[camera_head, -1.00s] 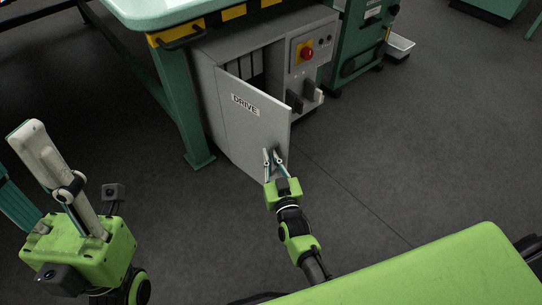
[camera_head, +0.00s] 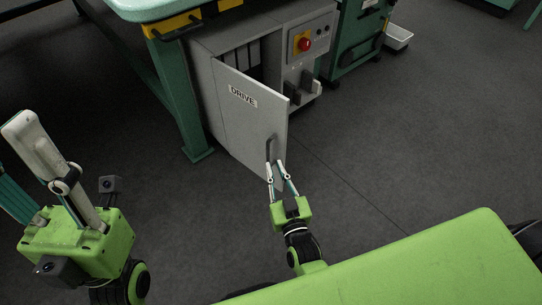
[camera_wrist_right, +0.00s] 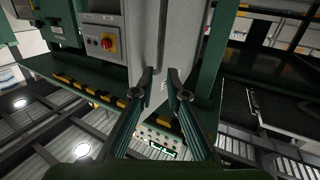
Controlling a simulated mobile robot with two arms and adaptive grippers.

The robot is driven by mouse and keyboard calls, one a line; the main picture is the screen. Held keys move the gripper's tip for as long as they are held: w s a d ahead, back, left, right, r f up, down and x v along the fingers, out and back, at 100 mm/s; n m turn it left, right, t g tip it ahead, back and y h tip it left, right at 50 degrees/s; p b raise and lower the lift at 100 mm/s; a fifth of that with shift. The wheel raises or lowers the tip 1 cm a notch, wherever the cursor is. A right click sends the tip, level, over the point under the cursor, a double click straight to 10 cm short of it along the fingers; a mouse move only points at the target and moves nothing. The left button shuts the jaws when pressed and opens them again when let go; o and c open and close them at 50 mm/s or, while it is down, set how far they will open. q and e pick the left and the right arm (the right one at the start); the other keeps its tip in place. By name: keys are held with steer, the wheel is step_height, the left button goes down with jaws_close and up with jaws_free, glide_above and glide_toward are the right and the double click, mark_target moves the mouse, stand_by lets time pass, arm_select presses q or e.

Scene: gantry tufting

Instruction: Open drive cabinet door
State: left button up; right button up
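The grey drive cabinet (camera_head: 205,95) stands under the bench. Its door (camera_head: 245,125), marked "DRIVE", stands swung out, and the dark inside shows behind its top edge. The door's dark handle (camera_head: 269,147) is near its free edge. In the right wrist view the open fingers (camera_wrist_right: 160,72) point at the grey door (camera_wrist_right: 147,35), with nothing clearly held; the handle cannot be made out. My left gripper (camera_head: 22,122) points up at the far left, away from the cabinet; its fingers overlap.
A green bench leg (camera_head: 180,105) stands left of the door. A grey tray (camera_head: 398,37) lies at the back right. The floor right of the door is clear.

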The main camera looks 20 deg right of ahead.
steer(key=shift+s, duration=1.55)
